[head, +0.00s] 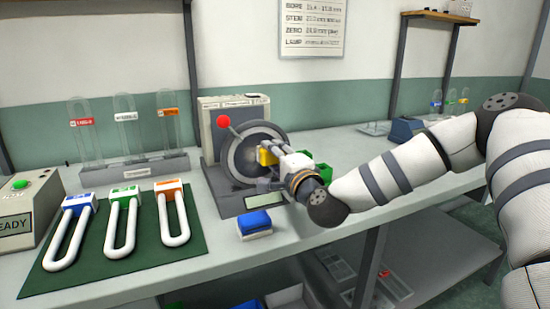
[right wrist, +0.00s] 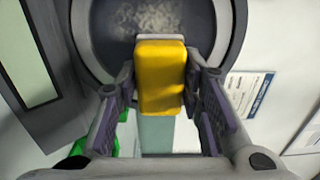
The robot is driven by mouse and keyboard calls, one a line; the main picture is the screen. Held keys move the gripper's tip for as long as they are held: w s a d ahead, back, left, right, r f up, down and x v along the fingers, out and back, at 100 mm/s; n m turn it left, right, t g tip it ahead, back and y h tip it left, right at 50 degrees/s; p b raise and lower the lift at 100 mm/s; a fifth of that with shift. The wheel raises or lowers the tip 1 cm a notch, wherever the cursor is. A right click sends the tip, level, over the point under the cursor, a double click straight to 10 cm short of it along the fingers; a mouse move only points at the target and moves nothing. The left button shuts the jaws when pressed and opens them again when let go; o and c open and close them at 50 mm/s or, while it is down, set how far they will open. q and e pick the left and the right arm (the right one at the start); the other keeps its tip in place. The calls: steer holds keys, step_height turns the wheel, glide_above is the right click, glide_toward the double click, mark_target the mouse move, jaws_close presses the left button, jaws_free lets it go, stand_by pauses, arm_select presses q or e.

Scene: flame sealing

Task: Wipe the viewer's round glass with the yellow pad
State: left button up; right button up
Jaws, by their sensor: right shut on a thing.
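The viewer is a grey machine with a dark round glass (head: 243,160) facing forward, and a red-knobbed lever (head: 223,121) on its left. My right gripper (head: 278,158) is in front of the right part of the glass. It is shut on the yellow pad (head: 267,156). In the right wrist view, the yellow pad (right wrist: 160,78) sits between the fingers, with its far end over the round glass (right wrist: 112,30). A pale, cloudy smudge (right wrist: 158,18) shows on the glass just beyond the pad. I cannot tell whether the pad touches the glass. My left gripper is not in view.
A blue block with a pale base (head: 255,224) stands before the viewer, near the table's front edge. Left are a green mat (head: 183,246) with three white U-shaped pieces and a rack (head: 135,172) of glass tubes. Green containers (head: 322,173) stand right, behind my gripper.

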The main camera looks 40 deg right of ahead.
steer(key=shift+w+a+f, duration=0.1)
steer(key=shift+w+a, duration=0.05)
steer(key=shift+a, duration=0.4)
steer(key=shift+w+a+f, duration=0.1)
steer(key=shift+w+a, duration=0.05)
steer(key=shift+a, duration=0.35)
steer(key=shift+a+r, duration=0.15)
steer(key=shift+a, duration=0.2)
steer(key=shift+w+a+b, duration=0.2)
steer(key=shift+w+a, duration=0.05)
steer(key=shift+a, duration=0.7)
steer(key=shift+w+a+b, duration=0.15)
steer(key=shift+w+a, duration=0.1)
steer(key=shift+a, duration=0.65)
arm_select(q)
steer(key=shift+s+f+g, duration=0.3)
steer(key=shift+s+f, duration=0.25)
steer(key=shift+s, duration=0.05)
arm_select(e)
steer(key=shift+s+r, duration=0.15)
steer(key=shift+s, duration=0.1)
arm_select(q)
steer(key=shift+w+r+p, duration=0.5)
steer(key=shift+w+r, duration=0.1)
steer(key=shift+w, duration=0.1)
arm_select(e)
glide_toward(242, 156)
steer(key=shift+w, duration=0.25)
